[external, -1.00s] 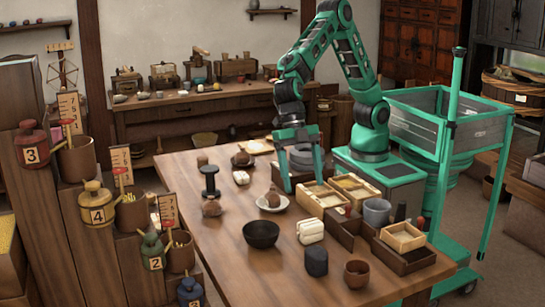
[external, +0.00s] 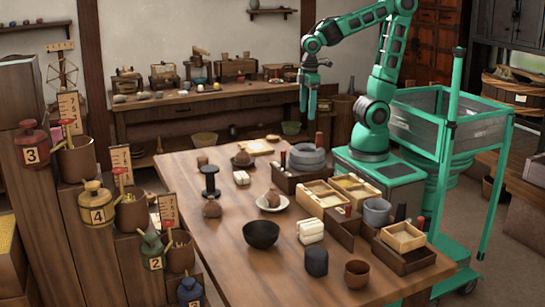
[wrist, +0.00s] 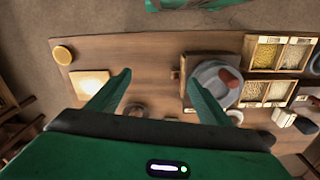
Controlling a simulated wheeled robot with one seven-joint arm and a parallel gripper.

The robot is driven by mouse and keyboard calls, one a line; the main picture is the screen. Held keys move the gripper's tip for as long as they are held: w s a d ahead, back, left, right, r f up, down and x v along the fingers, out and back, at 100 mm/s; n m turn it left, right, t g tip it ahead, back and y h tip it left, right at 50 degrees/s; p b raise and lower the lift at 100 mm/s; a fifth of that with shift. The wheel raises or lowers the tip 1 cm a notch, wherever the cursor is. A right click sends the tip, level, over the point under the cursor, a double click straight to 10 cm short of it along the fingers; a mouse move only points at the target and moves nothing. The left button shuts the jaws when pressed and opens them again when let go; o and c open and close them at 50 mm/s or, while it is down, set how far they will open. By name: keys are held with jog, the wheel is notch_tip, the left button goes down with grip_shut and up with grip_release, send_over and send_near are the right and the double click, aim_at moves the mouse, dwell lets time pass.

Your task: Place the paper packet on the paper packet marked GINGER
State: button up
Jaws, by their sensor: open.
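A small pale packet-like bundle (external: 242,178) lies on the table beside the black spool, left of the middle in the external view. A larger white bundle (external: 311,231), seemingly two pieces side by side, sits near the front of the table, right of the black bowl. No GINGER marking is readable, so I cannot tell which packet bears it. My gripper (external: 308,110) is raised above the table's far edge, pointing down, away from both bundles. In the wrist view its fingers (wrist: 158,77) are spread, with nothing held between them.
Divided grain boxes (external: 320,199) fill the right side. A black bowl (external: 261,234), dark block (external: 316,262) and brown cup (external: 357,274) stand near the front. The left front tabletop is clear.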

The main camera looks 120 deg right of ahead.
jog(key=s+d+f+m, duration=0.1)
jog(key=s+m, duration=0.3)
jog(key=s, duration=0.5)
jog(key=shift+s+d+f, duration=0.15)
jog(key=shift+d+f, duration=0.1)
jog(key=shift+d, duration=0.3)
